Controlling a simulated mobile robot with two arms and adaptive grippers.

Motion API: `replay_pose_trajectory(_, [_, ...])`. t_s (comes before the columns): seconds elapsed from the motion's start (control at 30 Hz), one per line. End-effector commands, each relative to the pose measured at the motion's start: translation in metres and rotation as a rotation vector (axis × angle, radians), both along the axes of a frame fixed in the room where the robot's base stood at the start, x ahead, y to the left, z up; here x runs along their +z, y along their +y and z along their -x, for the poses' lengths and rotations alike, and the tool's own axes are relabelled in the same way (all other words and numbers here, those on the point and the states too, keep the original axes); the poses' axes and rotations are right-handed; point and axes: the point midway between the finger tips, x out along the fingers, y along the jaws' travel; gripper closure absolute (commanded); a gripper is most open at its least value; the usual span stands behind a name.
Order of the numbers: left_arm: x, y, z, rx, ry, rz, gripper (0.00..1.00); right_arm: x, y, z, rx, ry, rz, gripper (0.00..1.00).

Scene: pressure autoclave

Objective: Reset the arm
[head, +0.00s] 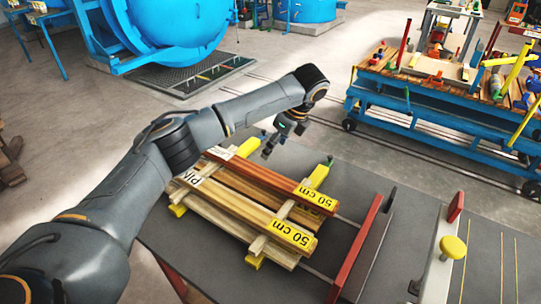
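My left arm comes in from the left and reaches across the grey table. My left gripper (273,146) points down above the far side of a stack of wooden bars (245,200). The gripper is small and partly hidden by its wrist, so its fingers cannot be judged open or shut. No object shows in it. The bars lie on cross slats and have yellow ends marked "50 cm". My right gripper is not in view.
A grey table (400,210) holds the stack, a red stop bar (358,245) and an upright with a yellow knob (452,247). A blue cart (430,95) with tools stands at the back right. A blue autoclave (180,20) stands behind.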

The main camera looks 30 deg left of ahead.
Motion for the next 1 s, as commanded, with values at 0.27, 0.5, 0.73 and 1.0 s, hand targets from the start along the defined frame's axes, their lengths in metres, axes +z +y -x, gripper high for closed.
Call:
replay_pose_trajectory(0.27, [0.006,-0.003,0.001,-0.001,0.000,0.000,0.35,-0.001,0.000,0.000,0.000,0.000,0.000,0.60])
replay_pose_trajectory(0.5, [0.005,-0.002,0.000,-0.001,0.000,0.000,0.35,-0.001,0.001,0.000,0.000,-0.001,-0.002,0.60])
replay_pose_trajectory(0.73, [0.027,-0.003,0.000,0.000,-0.001,0.000,0.35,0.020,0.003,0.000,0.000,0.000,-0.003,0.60])
replay_pose_trajectory(1.0, [0.069,-0.002,0.000,-0.001,0.000,0.000,0.35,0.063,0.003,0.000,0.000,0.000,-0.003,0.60])
